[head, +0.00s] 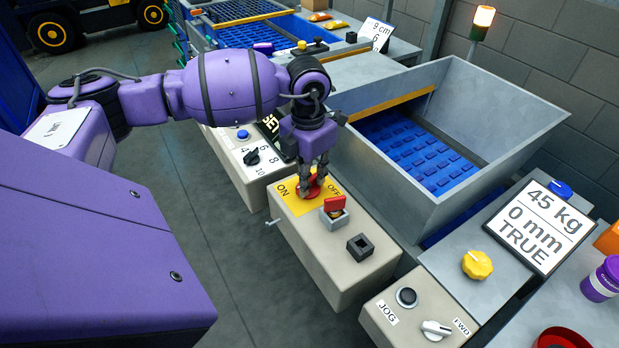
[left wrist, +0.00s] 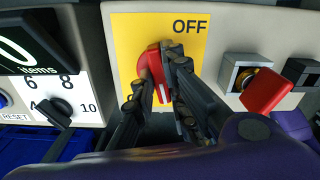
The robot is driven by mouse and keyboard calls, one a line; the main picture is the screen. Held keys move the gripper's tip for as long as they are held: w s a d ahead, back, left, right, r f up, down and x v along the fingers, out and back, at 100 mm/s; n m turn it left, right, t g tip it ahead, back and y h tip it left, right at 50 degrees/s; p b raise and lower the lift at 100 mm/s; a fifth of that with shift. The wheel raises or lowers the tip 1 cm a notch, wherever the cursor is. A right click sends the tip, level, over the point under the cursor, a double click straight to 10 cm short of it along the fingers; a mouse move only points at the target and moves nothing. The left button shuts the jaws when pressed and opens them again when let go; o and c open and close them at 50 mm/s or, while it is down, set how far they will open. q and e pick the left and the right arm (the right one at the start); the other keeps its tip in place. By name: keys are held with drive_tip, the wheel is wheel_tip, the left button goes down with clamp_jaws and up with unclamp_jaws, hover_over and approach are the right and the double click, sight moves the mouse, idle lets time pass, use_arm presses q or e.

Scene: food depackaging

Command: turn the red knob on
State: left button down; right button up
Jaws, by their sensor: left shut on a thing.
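The red knob (head: 301,187) sits on a yellow plate (head: 287,204) marked ON at left and OFF at right, on a beige control box (head: 335,268). My left gripper (head: 313,188) reaches down over the knob with its fingers shut on it. In the left wrist view the red knob (left wrist: 149,66) stands between the dark fingers of the left gripper (left wrist: 155,85), below and left of the word OFF. A white mark shows on the knob. The fingers hide part of it, and ON is out of that view. My right gripper does not show.
A red-covered switch (head: 334,204) and a black square socket (head: 360,246) are close by on the same box. A box with a black dial (head: 251,157) stands to the left. A grey hopper (head: 482,170) rises at right. An amber lamp (head: 484,16) glows behind.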

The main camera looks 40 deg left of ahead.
use_arm(q)
drive_tip(key=shift+m+b, duration=0.3)
drive_tip(key=shift+m, duration=0.7)
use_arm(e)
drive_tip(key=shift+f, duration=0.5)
use_arm(q)
drive_tip(key=shift+r+m, duration=0.1)
drive_tip(key=shift+m, duration=0.2)
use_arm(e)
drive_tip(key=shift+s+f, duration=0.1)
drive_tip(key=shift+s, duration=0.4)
use_arm(q)
drive_tip(key=c, duration=1.8)
unclamp_jaws()
drive_tip(key=shift+o, duration=0.2)
drive_tip(key=shift+r, duration=0.1)
wheel_tip(320, 180, up, 12)
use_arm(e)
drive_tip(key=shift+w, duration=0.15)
use_arm(q)
drive_tip(key=shift+f, duration=0.2)
